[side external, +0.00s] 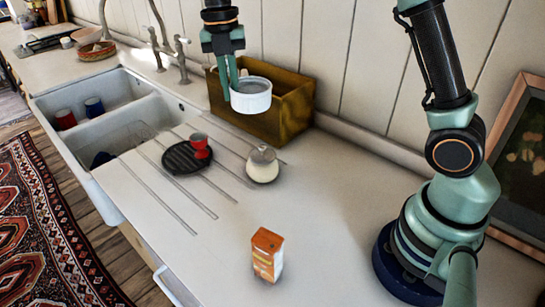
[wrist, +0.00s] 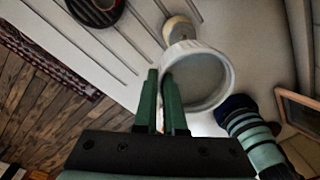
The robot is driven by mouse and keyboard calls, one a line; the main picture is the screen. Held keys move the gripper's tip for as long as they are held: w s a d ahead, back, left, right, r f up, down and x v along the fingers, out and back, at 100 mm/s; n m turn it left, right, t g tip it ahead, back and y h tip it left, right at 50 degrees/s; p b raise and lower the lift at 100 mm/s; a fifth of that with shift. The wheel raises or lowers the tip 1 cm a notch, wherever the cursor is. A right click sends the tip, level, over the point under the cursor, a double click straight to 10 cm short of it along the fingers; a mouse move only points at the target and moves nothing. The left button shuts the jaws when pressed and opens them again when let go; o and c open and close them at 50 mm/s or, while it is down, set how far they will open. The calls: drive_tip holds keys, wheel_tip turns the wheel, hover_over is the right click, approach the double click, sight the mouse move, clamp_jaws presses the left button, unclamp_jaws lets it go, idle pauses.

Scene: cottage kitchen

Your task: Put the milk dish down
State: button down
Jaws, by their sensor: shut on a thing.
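The milk dish is a small white round dish (side external: 251,103) with ridged sides. It is held up in the air in front of the wooden box in the side view. My gripper (side external: 233,82) points down and is shut on the dish's wall at its left side. In the wrist view the green fingers of my gripper (wrist: 163,88) pinch the rim of the dish (wrist: 222,92). The dish looks about level. Its inside looks plain pale grey, and I cannot tell whether it holds milk.
A wooden box (side external: 294,108) stands against the wall behind the dish. Below are a round pale jar (side external: 262,168), a black round plate (side external: 178,160) with a red cup (side external: 198,141), and a carton (side external: 268,254). A double sink (side external: 119,120) lies left. The counter right of the jar is clear.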

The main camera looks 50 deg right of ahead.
drive_tip(key=a+f+n, duration=0.2)
drive_tip(key=a+n, duration=0.2)
drive_tip(key=a, duration=1.5)
wheel_tip(320, 180, down, 20)
drive_tip(key=shift+d+r, duration=0.15)
drive_tip(key=shift+r, duration=0.1)
drive_tip(key=shift+f, duration=0.15)
drive_tip(key=c, duration=1)
unclamp_jaws()
